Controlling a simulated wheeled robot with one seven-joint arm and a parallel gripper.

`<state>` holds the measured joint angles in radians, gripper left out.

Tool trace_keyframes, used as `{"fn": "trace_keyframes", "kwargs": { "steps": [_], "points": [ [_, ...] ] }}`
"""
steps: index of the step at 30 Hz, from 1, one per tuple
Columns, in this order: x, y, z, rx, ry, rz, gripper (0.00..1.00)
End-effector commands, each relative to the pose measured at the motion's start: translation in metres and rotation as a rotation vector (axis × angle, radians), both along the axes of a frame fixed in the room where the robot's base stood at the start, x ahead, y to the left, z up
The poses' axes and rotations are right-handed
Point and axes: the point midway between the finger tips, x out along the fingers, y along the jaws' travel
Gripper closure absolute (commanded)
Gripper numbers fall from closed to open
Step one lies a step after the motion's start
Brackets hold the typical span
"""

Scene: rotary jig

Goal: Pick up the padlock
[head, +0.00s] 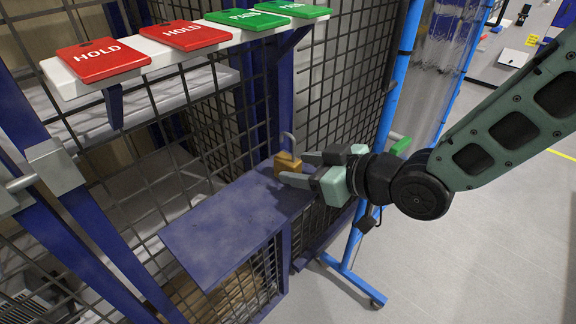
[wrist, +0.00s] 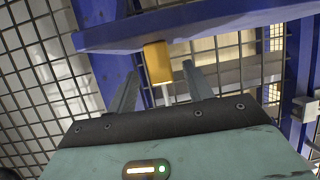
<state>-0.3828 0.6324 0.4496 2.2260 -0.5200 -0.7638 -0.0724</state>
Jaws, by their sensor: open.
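The padlock (head: 287,162) has a brass-yellow body and a grey shackle. It stands upright at the far end of the blue ledge (head: 225,235), shackle up. My gripper (head: 293,168) reaches in from the right in the head view, with its fingertips close to the padlock. In the wrist view the padlock (wrist: 157,62) appears inverted, with its shackle pointing down. It shows between the two spread fingers of my gripper (wrist: 160,70), near their tips. There is a visible gap on each side, and the fingers are open. I cannot tell how far the fingers overlap it in depth.
Dark wire mesh panels (head: 335,60) stand behind and beside the ledge. A white shelf (head: 160,52) with red HOLD plates (head: 103,60) and green PASS plates (head: 240,19) is above on the left. A blue post (head: 400,80) stands near my arm. Open floor lies to the right.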

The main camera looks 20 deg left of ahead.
Motion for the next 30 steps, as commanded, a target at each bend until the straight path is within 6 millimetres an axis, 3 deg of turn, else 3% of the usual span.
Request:
{"fn": "trace_keyframes", "kwargs": {
  "steps": [9, 18, 20, 24, 30],
  "points": [
    [0.01, 0.037, -0.021, -0.001, 0.001, 0.002, 0.49],
    [0.012, 0.041, -0.022, -0.001, 0.001, 0.001, 0.49],
    [0.012, 0.041, -0.022, -0.001, 0.001, 0.001, 0.63],
    [0.012, 0.041, -0.022, -0.001, 0.001, 0.001, 1.0],
    [0.012, 0.041, -0.022, 0.001, 0.0, 0.001, 1.0]
  ]
}}
